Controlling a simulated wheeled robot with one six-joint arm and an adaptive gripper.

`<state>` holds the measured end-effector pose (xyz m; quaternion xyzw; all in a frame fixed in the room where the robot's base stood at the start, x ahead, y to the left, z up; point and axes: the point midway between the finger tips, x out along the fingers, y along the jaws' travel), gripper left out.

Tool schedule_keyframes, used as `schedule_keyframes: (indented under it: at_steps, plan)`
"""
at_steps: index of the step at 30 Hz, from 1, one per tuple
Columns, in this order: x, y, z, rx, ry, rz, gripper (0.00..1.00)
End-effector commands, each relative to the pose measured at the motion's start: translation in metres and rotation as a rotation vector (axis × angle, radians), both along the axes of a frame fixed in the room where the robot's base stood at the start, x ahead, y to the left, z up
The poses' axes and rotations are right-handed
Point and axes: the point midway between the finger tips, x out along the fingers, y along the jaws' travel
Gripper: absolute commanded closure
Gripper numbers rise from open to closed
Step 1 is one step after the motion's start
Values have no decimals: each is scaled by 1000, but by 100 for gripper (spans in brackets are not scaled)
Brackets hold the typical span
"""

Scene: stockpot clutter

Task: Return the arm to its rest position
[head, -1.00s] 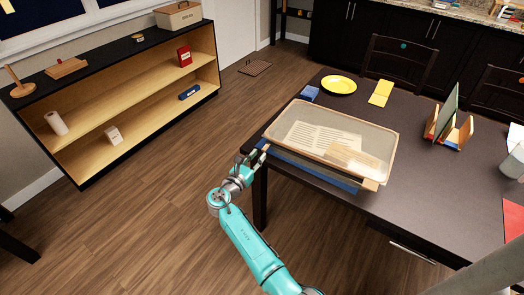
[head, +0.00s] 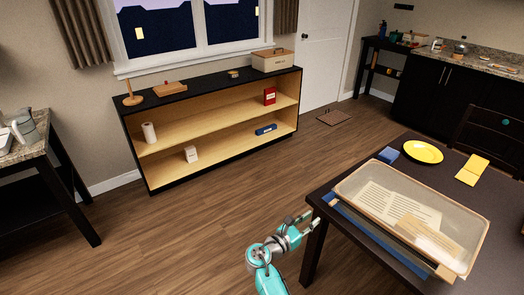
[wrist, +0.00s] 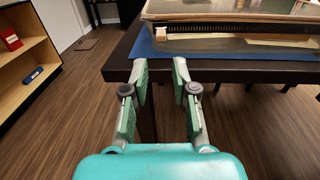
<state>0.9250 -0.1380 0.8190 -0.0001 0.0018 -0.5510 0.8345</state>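My gripper (head: 309,221) is at the near left corner of the dark table (head: 493,277), in the lower middle of the head view. In the wrist view my gripper (wrist: 160,72) has its two green fingers spread apart with nothing between them. The fingertips point at the table's edge, just in front of a blue mat (wrist: 150,47). My teal arm is bent and reaches up from the bottom of the head view.
A clear-lidded tray with papers (head: 352,178) lies on the table, near a yellow plate (head: 423,152), a blue block (head: 388,154) and a yellow pad (head: 472,170). A black-topped shelf (head: 210,95) stands against the wall. The floor between is clear.

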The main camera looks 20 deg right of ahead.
Motion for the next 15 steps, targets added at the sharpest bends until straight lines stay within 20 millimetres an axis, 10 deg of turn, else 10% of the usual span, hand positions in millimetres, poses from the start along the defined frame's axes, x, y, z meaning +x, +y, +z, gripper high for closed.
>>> schedule_keyframes:
  at_steps: [5,15]
  plan:
    - [-9,-1,-16,37,-12,25,73]
    - [-94,9,-120,414,-174,195,73]
